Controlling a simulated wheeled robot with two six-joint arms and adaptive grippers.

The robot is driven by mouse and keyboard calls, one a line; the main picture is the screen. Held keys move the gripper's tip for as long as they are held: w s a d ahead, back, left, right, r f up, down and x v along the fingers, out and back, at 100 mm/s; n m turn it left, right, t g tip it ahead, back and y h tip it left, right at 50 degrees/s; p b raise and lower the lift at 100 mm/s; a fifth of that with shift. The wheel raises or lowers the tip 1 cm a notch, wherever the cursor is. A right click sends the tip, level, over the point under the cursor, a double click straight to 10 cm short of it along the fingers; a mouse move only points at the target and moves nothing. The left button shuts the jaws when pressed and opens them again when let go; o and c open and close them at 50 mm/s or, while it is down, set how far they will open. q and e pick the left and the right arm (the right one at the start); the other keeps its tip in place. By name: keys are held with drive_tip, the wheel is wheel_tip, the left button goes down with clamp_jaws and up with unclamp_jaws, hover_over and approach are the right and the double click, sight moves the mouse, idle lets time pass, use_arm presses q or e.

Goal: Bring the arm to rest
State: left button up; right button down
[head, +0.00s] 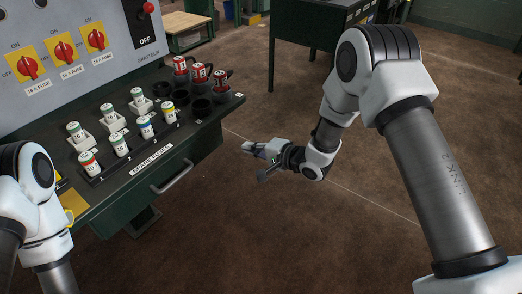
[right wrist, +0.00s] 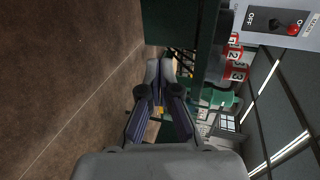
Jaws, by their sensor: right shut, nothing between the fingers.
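My right gripper (head: 249,148) is at the middle of the head view, shut and empty. It is over the brown floor, just right of the bench's front edge and apart from it. In the right wrist view its fingertips (right wrist: 159,70) are together with nothing between them. My right arm reaches in from the right, bent at the elbow. Links of my left arm show at the lower left of the head view, but the left gripper is not in view.
A drawer handle (head: 173,177) sticks out. A dark cabinet (head: 300,42) stands behind. The floor (head: 290,235) around the right gripper is clear.

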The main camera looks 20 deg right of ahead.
drive_tip(key=s+d+f+m+g+h+p, duration=0.1)
drive_tip(key=s+f+g+h, duration=0.1)
drive_tip(key=s+f, duration=0.55)
drive_tip(key=s+d+f+m+g+h+p, duration=0.1)
drive_tip(key=s+d+f+g+p, duration=0.1)
drive_tip(key=s+f, duration=0.5)
drive_tip(key=s+d+f+n+g+h, duration=0.1)
drive_tip(key=s+n, duration=0.3)
drive_tip(key=s, duration=0.4)
drive_tip(key=s+d+f+n+g+h, duration=0.1)
drive_tip(key=s+d+n+g+h, duration=0.2)
drive_tip(key=s, duration=0.5)
drive_tip(key=s+d+f+n+g+h, duration=0.1)
drive_tip(key=s+d+n+g, duration=0.2)
drive_tip(key=s, duration=0.6)
drive_tip(key=shift+d+f+n+h, duration=0.25)
drive_tip(key=shift+n+h, duration=0.15)
drive_tip(key=shift+n, duration=0.6)
